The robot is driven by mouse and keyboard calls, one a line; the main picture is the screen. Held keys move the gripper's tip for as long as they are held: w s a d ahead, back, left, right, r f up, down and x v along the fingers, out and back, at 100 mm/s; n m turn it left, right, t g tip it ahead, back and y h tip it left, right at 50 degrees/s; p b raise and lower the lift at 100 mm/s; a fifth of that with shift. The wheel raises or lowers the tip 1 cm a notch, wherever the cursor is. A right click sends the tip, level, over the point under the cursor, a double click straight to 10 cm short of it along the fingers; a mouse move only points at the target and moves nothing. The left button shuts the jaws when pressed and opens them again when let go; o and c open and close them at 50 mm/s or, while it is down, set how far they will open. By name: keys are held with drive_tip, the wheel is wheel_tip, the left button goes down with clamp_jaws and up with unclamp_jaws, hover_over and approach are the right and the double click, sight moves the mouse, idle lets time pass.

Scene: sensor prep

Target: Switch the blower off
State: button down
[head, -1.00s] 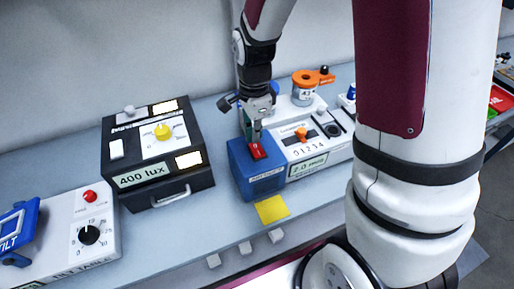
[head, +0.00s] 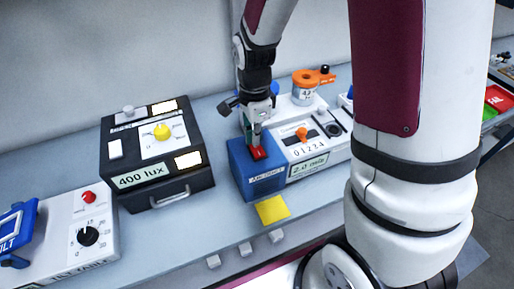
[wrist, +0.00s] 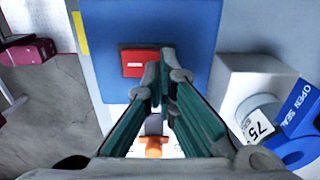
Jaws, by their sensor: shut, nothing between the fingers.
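The blower is a blue box (head: 262,179) on the bench in the head view, with a label on its front. A red rocker switch (head: 257,154) is on its top. In the wrist view the red switch (wrist: 139,62) lies on the blue top (wrist: 190,20), with a small white mark on it. My gripper (head: 254,146) is shut and empty, pointing down at the switch. In the wrist view its fingertips (wrist: 160,58) overlap the right edge of the switch. I cannot tell whether they touch it.
A white unit with an orange knob (head: 302,132) stands right beside the blue box. A black 400 lux box (head: 158,195) is to the left, and a tilt table unit (head: 75,245) is farther left. A yellow note (head: 272,209) lies in front. An orange-topped jar (head: 305,88) stands behind.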

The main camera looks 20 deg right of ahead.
drive_tip(key=shift+f, duration=0.55)
drive_tip(key=shift+r+p, duration=1.55)
drive_tip(key=shift+r, duration=2)
